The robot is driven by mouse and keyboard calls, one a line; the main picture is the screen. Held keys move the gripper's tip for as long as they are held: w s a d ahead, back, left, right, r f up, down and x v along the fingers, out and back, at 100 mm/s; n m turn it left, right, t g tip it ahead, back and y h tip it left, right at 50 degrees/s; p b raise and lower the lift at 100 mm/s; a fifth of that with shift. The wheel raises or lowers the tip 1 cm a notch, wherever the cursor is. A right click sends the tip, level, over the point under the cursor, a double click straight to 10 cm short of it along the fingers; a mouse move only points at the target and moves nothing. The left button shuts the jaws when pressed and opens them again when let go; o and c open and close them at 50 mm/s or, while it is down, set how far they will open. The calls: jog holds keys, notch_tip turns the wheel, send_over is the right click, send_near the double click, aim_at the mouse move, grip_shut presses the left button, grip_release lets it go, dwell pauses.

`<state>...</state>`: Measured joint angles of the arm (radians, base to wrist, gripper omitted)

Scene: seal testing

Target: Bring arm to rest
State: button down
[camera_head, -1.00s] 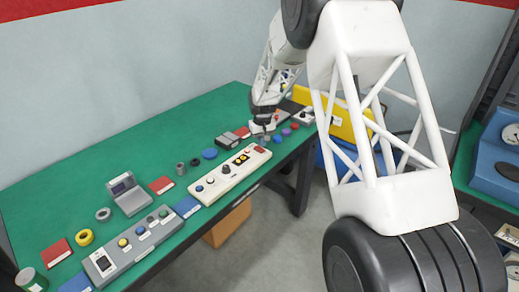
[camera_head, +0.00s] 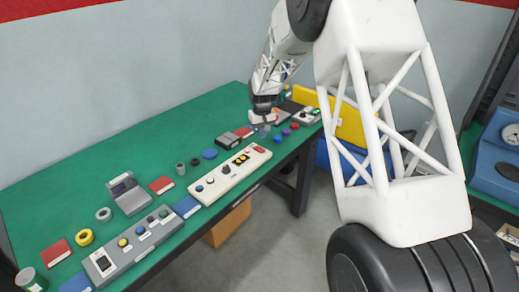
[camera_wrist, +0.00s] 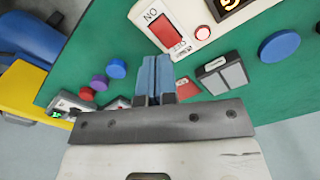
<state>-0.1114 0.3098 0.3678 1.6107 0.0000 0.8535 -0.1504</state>
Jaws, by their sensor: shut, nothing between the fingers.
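My gripper (camera_head: 263,124) hangs over the far right part of the green table (camera_head: 110,170) in the head view. In the wrist view the two blue fingertips of my gripper (camera_wrist: 155,62) are pressed together, with nothing between them. Green table surface and a cream panel with an ON/OFF switch (camera_wrist: 168,35) show beyond the fingers. My gripper looks apart from the things below, though its height is hard to judge.
The cream button panel (camera_head: 228,176) and a grey button box (camera_head: 130,246) line the table's near edge. Blue, purple and red discs (camera_head: 286,132) lie right of my gripper. A yellow bin (camera_head: 350,125) stands beyond the table's right end. The table's left back is clear.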

jog(key=s+d+r+m+t, duration=0.1)
jog(key=s+d+r, duration=0.2)
jog(key=s+r, duration=0.85)
jog(key=s+d+r+m, duration=0.1)
jog(key=s+d+r, duration=0.2)
jog(key=s+r, duration=0.8)
jog(key=s+d, duration=0.2)
jog(key=s, duration=1.4)
jog(key=s+d+f+m+t, duration=0.1)
jog(key=s+d, duration=0.1)
jog(key=s, duration=1.5)
jog(key=shift+f+t, duration=0.2)
jog(key=shift+t, duration=0.1)
